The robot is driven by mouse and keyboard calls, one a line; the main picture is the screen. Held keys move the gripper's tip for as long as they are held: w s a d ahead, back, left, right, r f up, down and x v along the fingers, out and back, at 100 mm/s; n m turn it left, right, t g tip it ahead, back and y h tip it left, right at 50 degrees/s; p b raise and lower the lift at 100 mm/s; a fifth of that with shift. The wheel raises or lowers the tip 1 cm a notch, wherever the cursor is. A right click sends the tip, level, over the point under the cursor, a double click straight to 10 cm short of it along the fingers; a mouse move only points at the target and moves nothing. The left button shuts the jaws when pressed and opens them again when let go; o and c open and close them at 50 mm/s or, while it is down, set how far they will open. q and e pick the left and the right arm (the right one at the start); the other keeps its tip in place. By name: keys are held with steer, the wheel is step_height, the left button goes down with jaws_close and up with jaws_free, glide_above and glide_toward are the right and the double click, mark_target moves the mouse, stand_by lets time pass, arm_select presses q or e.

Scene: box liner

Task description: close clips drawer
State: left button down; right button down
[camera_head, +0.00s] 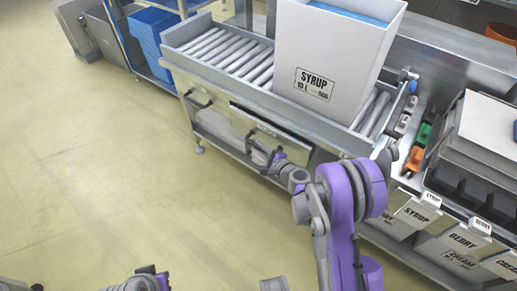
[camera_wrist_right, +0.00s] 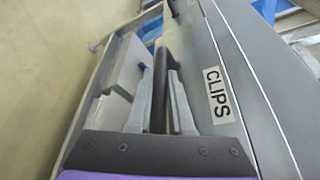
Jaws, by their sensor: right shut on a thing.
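The clips drawer (camera_head: 272,125) is in the front of the roller bench in the head view. It seems to stand out a little from the bench front; how far is hard to tell. Its CLIPS label (camera_wrist_right: 217,95) shows in the right wrist view. My right gripper (camera_head: 264,160) is at the drawer's front, with its fingers on both sides of the black handle bar (camera_wrist_right: 161,75), shut on it. Part of my left arm's end (camera_head: 150,280) shows at the bottom edge of the head view; its fingers cannot be made out.
A white SYRUP box (camera_head: 335,60) with a blue liner stands on the rollers (camera_head: 225,48). Another drawer handle (camera_head: 197,100) is to the left. Labelled bins (camera_head: 410,218) stand at the lower right, blue crates (camera_head: 150,38) at the upper left. The floor (camera_head: 90,170) before the bench is clear.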

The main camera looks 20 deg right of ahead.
mark_target(262, 138)
steer(key=w+d, duration=0.2)
steer(key=d, duration=0.1)
steer(key=shift+w, duration=0.1)
steer(key=c, duration=0.8)
jaws_free()
steer(key=p+v, duration=0.1)
steer(key=v, duration=0.9)
steer(key=shift+s, duration=0.35)
steer(key=shift+d+r, duration=0.1)
steer(key=shift+r, duration=0.05)
